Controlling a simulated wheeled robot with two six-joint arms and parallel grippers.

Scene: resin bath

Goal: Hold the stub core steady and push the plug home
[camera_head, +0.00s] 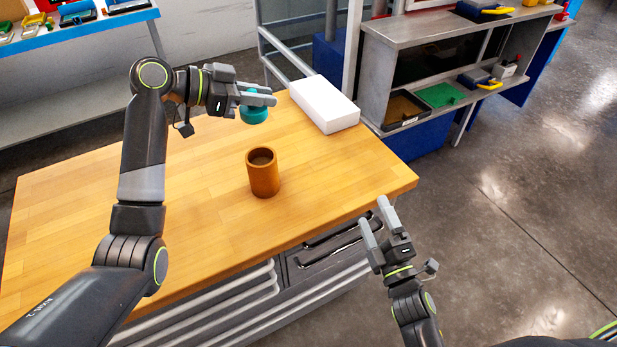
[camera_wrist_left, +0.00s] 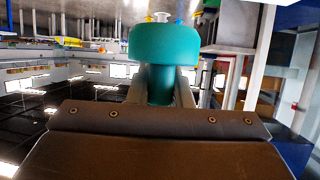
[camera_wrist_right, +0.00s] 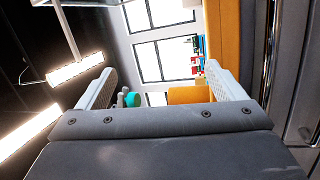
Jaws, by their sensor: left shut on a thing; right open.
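The stub core (camera_head: 264,180), a brown-orange hollow cylinder, stands upright on the wooden table. The plug (camera_head: 253,116) is teal, with a wide round head and a narrower stem. My left gripper (camera_head: 260,96) is shut on the plug and holds it above the table, behind and slightly left of the core in the head view. In the left wrist view the plug (camera_wrist_left: 163,48) sits between the fingers, gripped at its stem. My right gripper (camera_head: 374,212) is open and empty, off the table's right front edge. In the right wrist view the core (camera_wrist_right: 188,95) and plug (camera_wrist_right: 132,100) show beyond its fingers.
The wooden table (camera_head: 110,200) is mostly clear around the core. A white block (camera_head: 324,104) lies at its back right edge. A grey shelf unit (camera_head: 420,40) with trays stands behind on the right. Drawer handles (camera_head: 330,250) line the table's front.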

